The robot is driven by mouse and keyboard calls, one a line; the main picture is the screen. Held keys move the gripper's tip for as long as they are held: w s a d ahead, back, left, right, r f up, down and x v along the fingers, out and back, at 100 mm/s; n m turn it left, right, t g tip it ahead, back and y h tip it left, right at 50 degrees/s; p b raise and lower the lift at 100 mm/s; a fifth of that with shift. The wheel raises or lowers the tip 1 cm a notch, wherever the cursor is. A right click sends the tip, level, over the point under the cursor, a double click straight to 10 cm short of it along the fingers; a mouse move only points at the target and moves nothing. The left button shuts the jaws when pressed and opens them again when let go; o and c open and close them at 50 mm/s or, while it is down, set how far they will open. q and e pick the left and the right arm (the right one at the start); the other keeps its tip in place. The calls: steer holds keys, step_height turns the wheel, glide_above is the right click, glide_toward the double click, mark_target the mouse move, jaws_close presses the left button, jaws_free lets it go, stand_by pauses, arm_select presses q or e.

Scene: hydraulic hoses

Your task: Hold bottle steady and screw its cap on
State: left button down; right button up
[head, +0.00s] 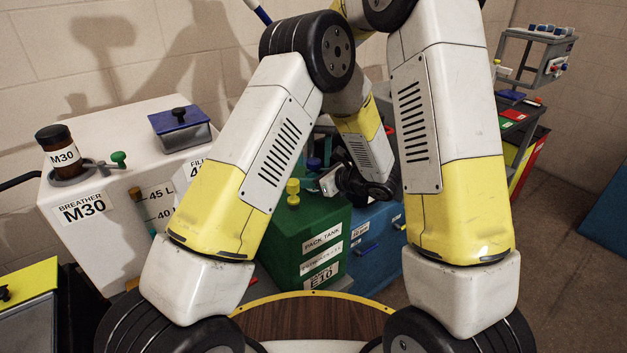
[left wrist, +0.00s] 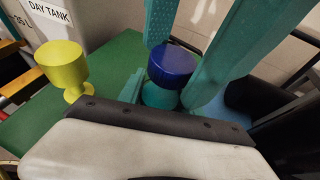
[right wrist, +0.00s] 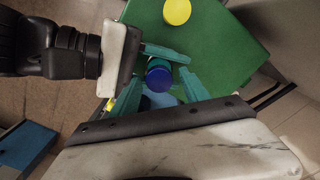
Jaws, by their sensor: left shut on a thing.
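The dark blue cap (left wrist: 172,64) sits at the top of the teal bottle (left wrist: 160,96); I cannot tell how tightly it is seated. The cap also shows in the head view (head: 314,163) and the right wrist view (right wrist: 159,78). My left gripper (left wrist: 160,92) is shut on the bottle below the cap; in the head view its pale palm shows just right of the cap. My right gripper (right wrist: 161,76) has its teal fingers apart, one on each side of the cap, with a small gap visible.
The green pack tank (head: 300,235) with a yellow knob (head: 292,192) stands beside the bottle, the blue tank (head: 375,260) right of it. A white breather tank (head: 95,245) is at left. My grippers are very close together.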

steer(key=shift+r, duration=2.25)
steer(key=shift+c, duration=0.3)
steer(key=n, duration=0.4)
steer(key=shift+s+r, duration=0.1)
steer(key=n, duration=0.5)
steer(key=shift+a+r, duration=0.1)
steer(key=shift+r, duration=0.3)
steer(key=n, duration=0.2)
steer(key=r+n, duration=0.1)
steer(key=n, duration=0.1)
steer(key=shift+n, duration=0.3)
steer(key=n, duration=0.2)
steer(key=r+n, duration=0.1)
steer(key=n, duration=0.1)
steer(key=shift+r, duration=0.2)
